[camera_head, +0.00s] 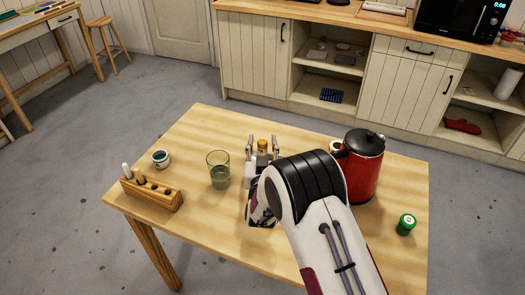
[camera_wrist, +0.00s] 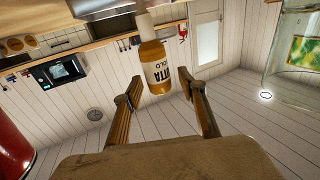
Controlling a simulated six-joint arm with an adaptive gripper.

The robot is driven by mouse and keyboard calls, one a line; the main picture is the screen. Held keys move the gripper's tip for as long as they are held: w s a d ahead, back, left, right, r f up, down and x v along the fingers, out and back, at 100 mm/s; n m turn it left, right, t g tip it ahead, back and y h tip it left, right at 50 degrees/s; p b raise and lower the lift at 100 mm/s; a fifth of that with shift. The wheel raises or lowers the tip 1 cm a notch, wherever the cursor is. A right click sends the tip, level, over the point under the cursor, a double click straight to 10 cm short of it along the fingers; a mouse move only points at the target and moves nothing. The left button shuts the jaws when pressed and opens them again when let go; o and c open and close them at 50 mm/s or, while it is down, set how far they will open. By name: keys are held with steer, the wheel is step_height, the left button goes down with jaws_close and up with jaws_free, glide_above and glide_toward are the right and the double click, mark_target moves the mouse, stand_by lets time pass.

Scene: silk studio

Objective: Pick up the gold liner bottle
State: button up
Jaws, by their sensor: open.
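The gold liner bottle (camera_head: 262,147) stands on the table in the head view, with amber contents and its lower part hidden by my gripper. My gripper (camera_head: 262,142) is open, with one finger on each side of the bottle. In the wrist view the two fingertips (camera_wrist: 160,86) flank the bottle's near end, with visible gaps on both sides. Nothing is held.
A glass with liquid (camera_head: 219,171) stands close left of my gripper.

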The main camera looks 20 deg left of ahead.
jaws_close()
steer(key=shift+r, duration=0.15)
stand_by(0.4)
steer(key=shift+r, duration=4.85)
